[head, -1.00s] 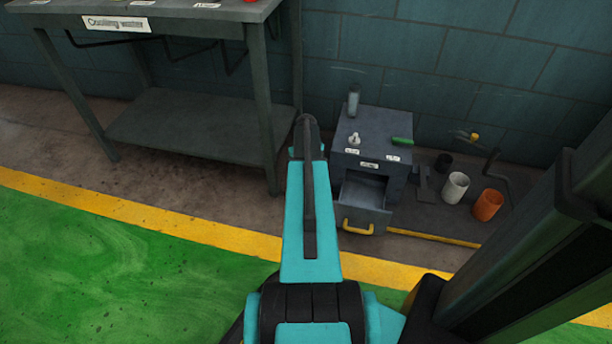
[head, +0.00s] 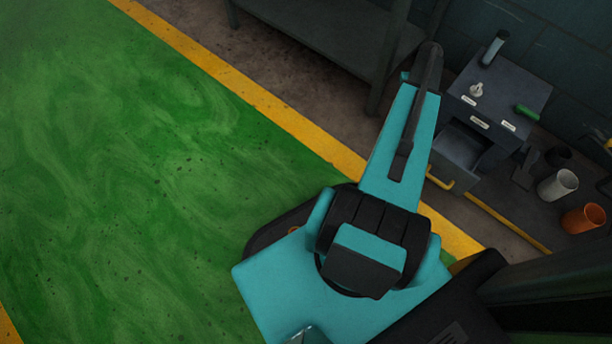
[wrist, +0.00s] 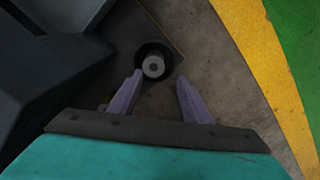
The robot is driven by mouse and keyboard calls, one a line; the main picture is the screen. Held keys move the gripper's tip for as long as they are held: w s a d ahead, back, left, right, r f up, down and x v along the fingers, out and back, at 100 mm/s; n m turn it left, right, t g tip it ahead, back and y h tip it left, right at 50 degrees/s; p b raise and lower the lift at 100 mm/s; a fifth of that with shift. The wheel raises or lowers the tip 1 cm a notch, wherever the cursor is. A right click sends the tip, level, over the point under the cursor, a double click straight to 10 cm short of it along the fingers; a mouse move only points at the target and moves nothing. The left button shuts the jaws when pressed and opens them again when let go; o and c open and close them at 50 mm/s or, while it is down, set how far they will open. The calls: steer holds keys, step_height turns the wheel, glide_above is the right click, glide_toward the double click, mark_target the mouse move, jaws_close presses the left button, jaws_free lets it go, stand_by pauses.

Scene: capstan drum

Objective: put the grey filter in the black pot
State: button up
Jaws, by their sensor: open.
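In the wrist view the black pot (wrist: 153,46) shows from above as a dark ring on the floor mat. A grey round piece with a paler centre, which looks like the grey filter (wrist: 153,66), sits inside that ring. My gripper (wrist: 160,79) is open and empty, its two purple fingers apart. The left fingertip appears close to the pot's near edge, and the right one is off to the pot's right. In the head view the black pot (head: 559,156) is a dark shape beside the cabinet. The gripper is hidden behind my arm there.
A grey cabinet (head: 512,92) with its drawer (head: 459,146) pulled open stands beside the pot. A grey cylinder (head: 494,48) and a green item (head: 527,112) are on its top. Green floor (head: 150,170) is clear.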

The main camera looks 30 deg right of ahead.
steer(key=w+a+f+n, duration=0.1)
steer(key=w+a+f, duration=0.2)
steer(key=a, duration=0.6)
steer(key=w+a+f+n, duration=0.1)
steer(key=w+a+f, duration=0.15)
steer(key=a, duration=0.75)
steer(key=s+a+f+n+g, duration=0.1)
steer(key=s+a+f, duration=0.1)
steer(key=a, duration=0.7)
steer(key=s+a+f+n+g, duration=0.1)
steer(key=s+a+f, duration=0.1)
steer(key=a, duration=0.8)
steer(key=s+a+f+g+y, duration=0.1)
steer(key=s+a+f, duration=0.1)
steer(key=a, duration=0.7)
steer(key=shift+s+a+f+n, duration=0.15)
steer(key=shift+s+f+n, duration=0.15)
steer(key=shift+n, duration=0.1)
steer(key=shift+n+g+h, duration=0.4)
steer(key=shift+n+g, duration=0.4)
steer(key=shift+g, duration=0.1)
steer(key=s+a, duration=0.6)
steer(key=s+a+f, duration=0.1)
steer(key=s+a, duration=0.2)
steer(key=shift+a, duration=0.35)
steer(key=shift+s+a, duration=0.35)
steer(key=shift+s, duration=0.15)
